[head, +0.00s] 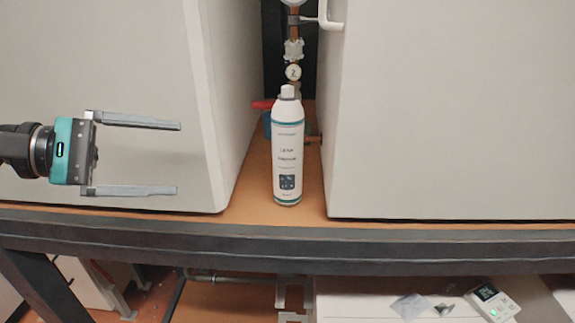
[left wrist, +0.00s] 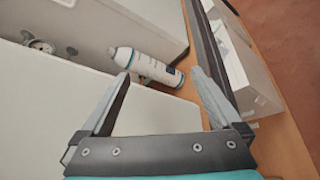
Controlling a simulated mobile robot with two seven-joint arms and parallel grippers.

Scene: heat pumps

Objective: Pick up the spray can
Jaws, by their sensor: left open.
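The spray can (head: 287,150) is white with teal bands and a white cap. It stands upright on the wooden shelf (head: 310,205), in the gap between two large white cabinets. My left gripper (head: 178,158) is open and empty, to the left of the can and apart from it, in front of the left cabinet. In the left wrist view the can (left wrist: 150,67) shows beyond the fingertips, and the open gripper (left wrist: 160,76) points toward it. My right gripper is not in view.
The left cabinet (head: 110,60) and right cabinet (head: 450,110) flank the can closely. Behind it are copper pipes, a gauge (head: 293,72) and a red valve handle (head: 263,105). A dark rail (head: 400,235) runs along the shelf front. Below lies a small white device (head: 490,300).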

